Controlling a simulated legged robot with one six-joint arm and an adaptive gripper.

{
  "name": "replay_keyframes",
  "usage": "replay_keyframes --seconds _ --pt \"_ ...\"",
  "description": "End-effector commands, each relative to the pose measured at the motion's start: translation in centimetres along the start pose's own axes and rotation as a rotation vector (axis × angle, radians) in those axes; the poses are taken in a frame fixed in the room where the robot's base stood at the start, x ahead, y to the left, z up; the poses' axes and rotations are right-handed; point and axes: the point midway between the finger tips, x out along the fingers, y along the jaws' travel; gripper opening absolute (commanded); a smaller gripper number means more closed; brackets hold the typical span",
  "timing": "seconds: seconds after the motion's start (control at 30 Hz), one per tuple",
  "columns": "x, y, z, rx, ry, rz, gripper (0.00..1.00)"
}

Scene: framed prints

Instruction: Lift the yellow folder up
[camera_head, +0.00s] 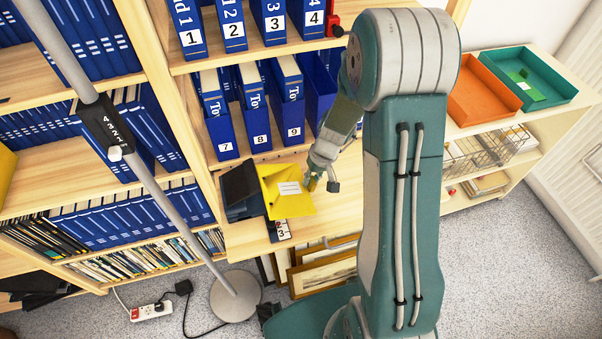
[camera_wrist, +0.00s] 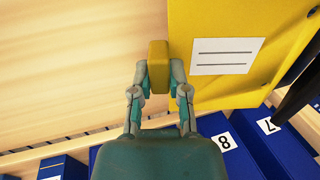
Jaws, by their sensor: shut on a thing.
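The yellow folder (camera_head: 287,205) with a white label stands out at the front of the middle shelf, beside dark folders (camera_head: 240,188). In the wrist view the folder (camera_wrist: 218,90) fills the upper right, its lined label facing the camera. My gripper (camera_head: 317,180) is at the folder's right edge in the head view. In the wrist view my gripper (camera_wrist: 159,78) has its two fingers closed on a yellow block-like tab (camera_wrist: 158,56) at the folder's edge. Whether the folder's bottom touches the shelf cannot be told.
Numbered blue binders (camera_head: 257,125) stand behind and above the folder. Framed prints (camera_head: 325,268) lean below the shelf board. A lamp pole (camera_head: 150,180) rises at the left. Orange (camera_head: 484,98) and green (camera_head: 545,75) trays sit on the right-hand cabinet.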

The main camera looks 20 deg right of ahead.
Motion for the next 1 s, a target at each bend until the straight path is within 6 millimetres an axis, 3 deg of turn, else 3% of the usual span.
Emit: replay_keyframes --seconds 0.6,1.0 --pt "-1.4 4.8 9.6 0.005 0.000 -0.001 0.00" --pt "-1.7 6.1 12.2 0.000 0.000 0.000 0.00"
